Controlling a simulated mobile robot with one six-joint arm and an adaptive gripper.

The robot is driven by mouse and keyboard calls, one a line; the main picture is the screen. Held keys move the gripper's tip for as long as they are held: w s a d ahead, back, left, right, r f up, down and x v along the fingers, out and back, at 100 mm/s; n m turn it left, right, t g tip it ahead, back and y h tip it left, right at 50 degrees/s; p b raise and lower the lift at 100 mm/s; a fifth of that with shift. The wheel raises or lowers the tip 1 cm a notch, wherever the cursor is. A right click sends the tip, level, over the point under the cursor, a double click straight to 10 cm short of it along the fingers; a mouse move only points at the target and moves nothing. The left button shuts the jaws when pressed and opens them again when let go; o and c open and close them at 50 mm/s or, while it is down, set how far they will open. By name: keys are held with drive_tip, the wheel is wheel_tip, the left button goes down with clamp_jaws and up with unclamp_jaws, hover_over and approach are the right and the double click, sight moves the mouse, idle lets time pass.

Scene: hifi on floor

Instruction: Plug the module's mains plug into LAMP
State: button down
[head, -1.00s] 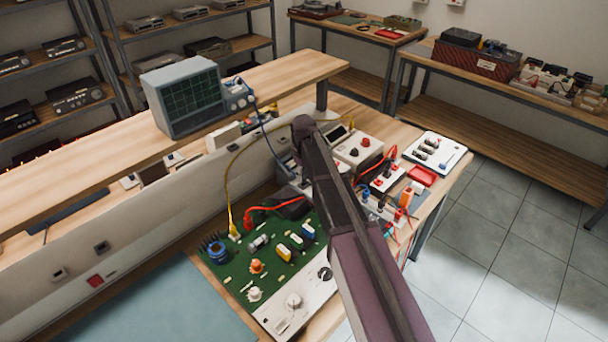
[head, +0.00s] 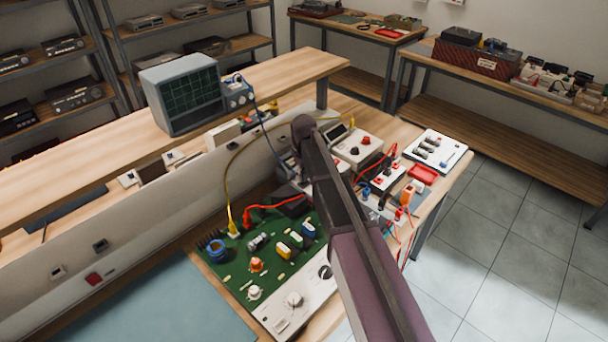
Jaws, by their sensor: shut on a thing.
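A green circuit board (head: 270,262) with a white front panel (head: 297,308) lies on the bench. It may be the module. A yellow cable (head: 232,170) rises from a small pale and yellow connector (head: 234,229) at the board's back left corner and arches to the right. A red cable (head: 262,208) loops behind the board to a dark block. I cannot tell which connector is the mains plug, and no LAMP label is readable. My arm crosses the view from the lower right and hides part of the bench. My gripper is not visible, probably behind the arm.
A grey panel (head: 45,285) with dark sockets and a red switch (head: 93,278) runs along the bench. An oscilloscope (head: 180,95) stands on the shelf above. A blue mat (head: 170,300) is clear.

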drive_tip(key=shift+f+b, duration=0.55)
idle(2.8)
drive_tip(key=shift+c, duration=1.4)
unclamp_jaws()
drive_tip(key=shift+r, duration=0.2)
